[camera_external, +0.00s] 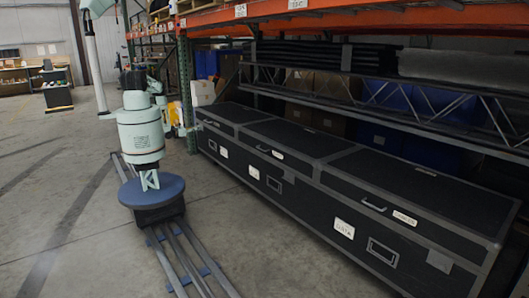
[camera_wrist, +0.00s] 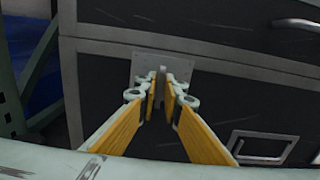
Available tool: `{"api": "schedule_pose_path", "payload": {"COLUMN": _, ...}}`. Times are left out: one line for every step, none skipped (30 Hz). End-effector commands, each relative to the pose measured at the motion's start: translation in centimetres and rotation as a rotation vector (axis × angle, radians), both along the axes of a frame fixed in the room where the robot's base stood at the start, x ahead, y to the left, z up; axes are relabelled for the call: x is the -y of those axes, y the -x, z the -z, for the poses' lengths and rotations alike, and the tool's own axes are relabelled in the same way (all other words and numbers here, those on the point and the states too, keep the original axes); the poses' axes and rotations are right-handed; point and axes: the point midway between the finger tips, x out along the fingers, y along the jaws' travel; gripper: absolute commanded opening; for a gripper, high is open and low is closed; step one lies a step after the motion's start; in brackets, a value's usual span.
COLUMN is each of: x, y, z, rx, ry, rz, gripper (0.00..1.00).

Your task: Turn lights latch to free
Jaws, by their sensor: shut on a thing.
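The latch (camera_wrist: 146,68) is a small light grey plate across the seam of a black case, with an upright tab in its middle. My gripper (camera_wrist: 161,88) has its yellow-padded fingers closed around that tab in the wrist view. The tab looks upright, and its lower part is hidden between the fingertips. The black case (camera_external: 226,142) is at the far left end of the row in the external view.
More black cases (camera_external: 345,205) with handles and labels run to the right under the rack shelf. A green rack post (camera_external: 186,95) stands left of the case and shows close by in the wrist view (camera_wrist: 22,85).

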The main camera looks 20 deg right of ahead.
Motion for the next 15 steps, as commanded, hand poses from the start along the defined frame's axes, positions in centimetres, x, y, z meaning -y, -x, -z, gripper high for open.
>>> {"api": "schedule_pose_path", "payload": {"x": -0.07, "y": 0.05, "z": 0.08, "rx": -0.002, "ry": 0.0, "rz": 0.0, "gripper": 0.0}}
{"api": "schedule_pose_path", "payload": {"x": -0.07, "y": 0.05, "z": 0.08, "rx": -0.002, "ry": 0.0, "rz": 0.0, "gripper": 0.0}}
{"api": "schedule_pose_path", "payload": {"x": -0.07, "y": 0.05, "z": 0.08, "rx": -0.002, "ry": 0.0, "rz": 0.0, "gripper": 0.0}}
{"api": "schedule_pose_path", "payload": {"x": -0.07, "y": 0.05, "z": 0.08, "rx": -0.002, "ry": 0.0, "rz": 0.0, "gripper": 0.0}}
{"api": "schedule_pose_path", "payload": {"x": -0.07, "y": 0.05, "z": 0.08, "rx": -0.002, "ry": 0.0, "rz": 0.0, "gripper": 0.0}}
{"api": "schedule_pose_path", "payload": {"x": -0.07, "y": 0.05, "z": 0.08, "rx": -0.002, "ry": 0.0, "rz": 0.0, "gripper": 0.0}}
{"api": "schedule_pose_path", "payload": {"x": -0.07, "y": 0.05, "z": 0.08, "rx": -0.002, "ry": 0.0, "rz": 0.0, "gripper": 0.0}}
{"api": "schedule_pose_path", "payload": {"x": -0.07, "y": 0.05, "z": 0.08, "rx": -0.002, "ry": 0.0, "rz": 0.0, "gripper": 0.0}}
{"api": "schedule_pose_path", "payload": {"x": -0.07, "y": 0.05, "z": 0.08, "rx": -0.001, "ry": -0.001, "rz": 0.0, "gripper": 0.08}}
{"api": "schedule_pose_path", "payload": {"x": -0.07, "y": 0.05, "z": 0.08, "rx": -0.001, "ry": -0.001, "rz": 0.0, "gripper": 0.11}}
{"api": "schedule_pose_path", "payload": {"x": -0.07, "y": 0.05, "z": 0.08, "rx": -0.001, "ry": -0.001, "rz": 0.0, "gripper": 0.14}}
{"api": "schedule_pose_path", "payload": {"x": -0.06, "y": 0.05, "z": 0.07, "rx": -0.001, "ry": -0.001, "rz": 0.0, "gripper": 0.17}}
{"api": "schedule_pose_path", "payload": {"x": -0.05, "y": 0.03, "z": 0.06, "rx": -0.001, "ry": -0.001, "rz": 0.0, "gripper": 0.18}}
{"api": "schedule_pose_path", "payload": {"x": -0.05, "y": 0.03, "z": 0.06, "rx": -0.001, "ry": -0.001, "rz": 0.0, "gripper": 0.18}}
{"api": "schedule_pose_path", "payload": {"x": -0.04, "y": 0.03, "z": 0.05, "rx": -0.001, "ry": 0.0, "rz": 0.0, "gripper": 0.18}}
